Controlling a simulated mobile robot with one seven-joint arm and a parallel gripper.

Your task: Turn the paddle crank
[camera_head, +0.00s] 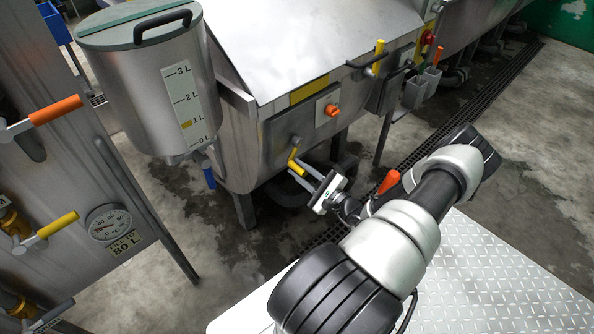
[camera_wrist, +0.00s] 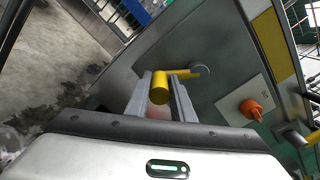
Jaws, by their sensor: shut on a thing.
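The crank has a yellow handle (camera_head: 294,161) and sits low on the front panel of the steel vat. In the wrist view the yellow handle (camera_wrist: 160,86) lies between my two fingers, and its arm runs right to a round grey hub (camera_wrist: 201,69) on the panel. My gripper (camera_head: 304,178) reaches the crank from the lower right and is shut on the handle. My gripper (camera_wrist: 163,98) also shows in the wrist view, its fingers on either side of the handle. The fingers' contact with the handle is partly hidden.
An orange knob (camera_head: 332,110) on a white plate sits right of the crank. Another yellow-handled lever (camera_head: 378,58) is higher on the vat. A measuring tank (camera_head: 150,85) hangs at left. Yellow and orange valve handles are on the left cabinet. Wet floor lies below.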

